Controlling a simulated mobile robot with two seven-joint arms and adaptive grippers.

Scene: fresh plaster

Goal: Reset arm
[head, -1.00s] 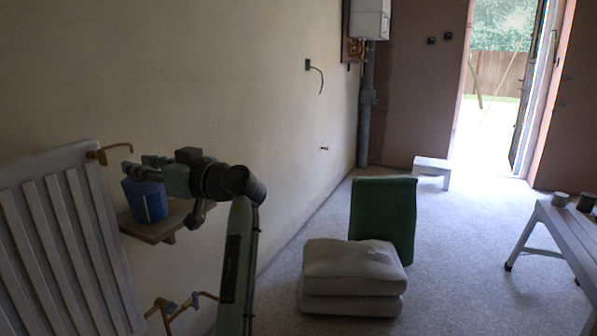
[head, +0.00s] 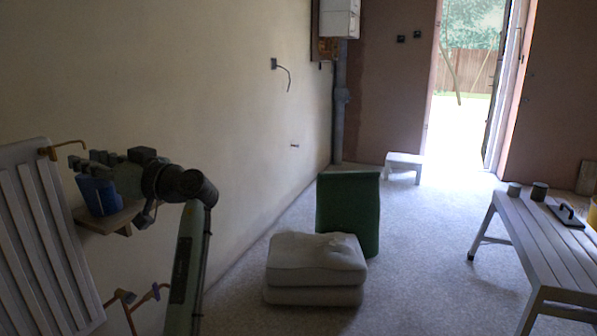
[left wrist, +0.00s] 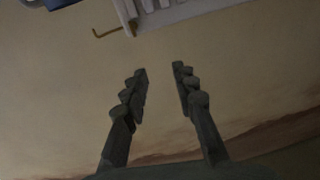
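My left gripper (head: 92,160) is at the left of the head view, in front of the plastered wall and near a blue container (head: 98,194) on a small wall shelf (head: 108,218). In the left wrist view the two fingers of my left gripper (left wrist: 160,85) stand apart with nothing between them, facing bare plaster. A bit of blue (left wrist: 62,3) shows at the top left edge of that view. My right arm and gripper are not in view.
A white radiator (head: 45,240) with copper pipes is on the left wall. Stacked pale sacks (head: 315,272) and a green sack (head: 348,215) stand on the floor. A grey bench (head: 555,245) is at the right. The floor towards the bright doorway (head: 460,110) is mostly clear.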

